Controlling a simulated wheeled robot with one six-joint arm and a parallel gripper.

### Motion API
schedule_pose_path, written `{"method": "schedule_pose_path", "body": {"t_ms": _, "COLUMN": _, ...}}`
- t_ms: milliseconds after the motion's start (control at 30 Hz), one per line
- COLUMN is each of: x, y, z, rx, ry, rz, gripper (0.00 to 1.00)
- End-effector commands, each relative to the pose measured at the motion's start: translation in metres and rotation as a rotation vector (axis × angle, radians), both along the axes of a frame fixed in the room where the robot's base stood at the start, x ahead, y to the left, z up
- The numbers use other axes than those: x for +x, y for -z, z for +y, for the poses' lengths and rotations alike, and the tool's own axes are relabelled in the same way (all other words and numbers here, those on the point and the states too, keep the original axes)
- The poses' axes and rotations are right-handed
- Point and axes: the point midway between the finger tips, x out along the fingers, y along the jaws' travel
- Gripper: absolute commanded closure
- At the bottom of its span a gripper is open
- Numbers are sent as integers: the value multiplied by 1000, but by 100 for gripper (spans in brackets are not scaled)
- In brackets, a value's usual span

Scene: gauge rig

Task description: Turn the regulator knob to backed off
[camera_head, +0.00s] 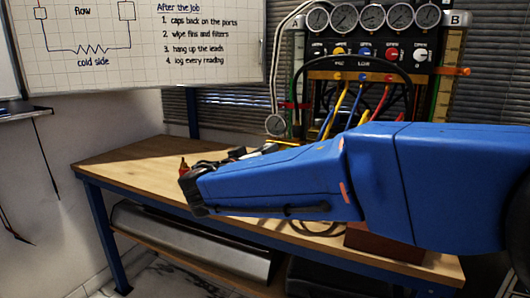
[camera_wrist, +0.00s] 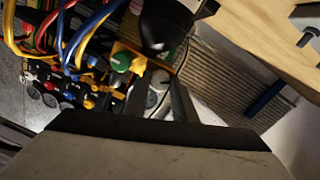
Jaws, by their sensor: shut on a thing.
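In the wrist view, my gripper (camera_wrist: 158,98) has its two dark fingers on either side of a small grey, rounded part, which I take to be the regulator knob (camera_wrist: 158,79). The fingers are shut on it, and they hide part of it. Its pointer or setting cannot be read. A green knob (camera_wrist: 121,62) and an orange knob (camera_wrist: 139,64) sit close beside the left finger. In the head view, my blue arm crosses in front of the bench, and I cannot make out the fingers or the regulator knob there.
The gauge rig (camera_head: 372,58) carries several gauges, coloured knobs and hoses above the wooden bench (camera_head: 125,158). In the wrist view, yellow, blue and red hoses (camera_wrist: 75,35) run at the upper left. A dark rounded thing (camera_wrist: 160,25) hangs close above the fingers.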

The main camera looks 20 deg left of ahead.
Motion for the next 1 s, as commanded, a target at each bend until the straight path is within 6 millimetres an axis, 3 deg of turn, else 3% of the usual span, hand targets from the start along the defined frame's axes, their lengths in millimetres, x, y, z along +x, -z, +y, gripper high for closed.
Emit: {"method": "schedule_pose_path", "body": {"t_ms": 1000, "x": 0, "y": 1, "z": 1, "rx": -956, "ry": -1, "rz": 118, "gripper": 98}}
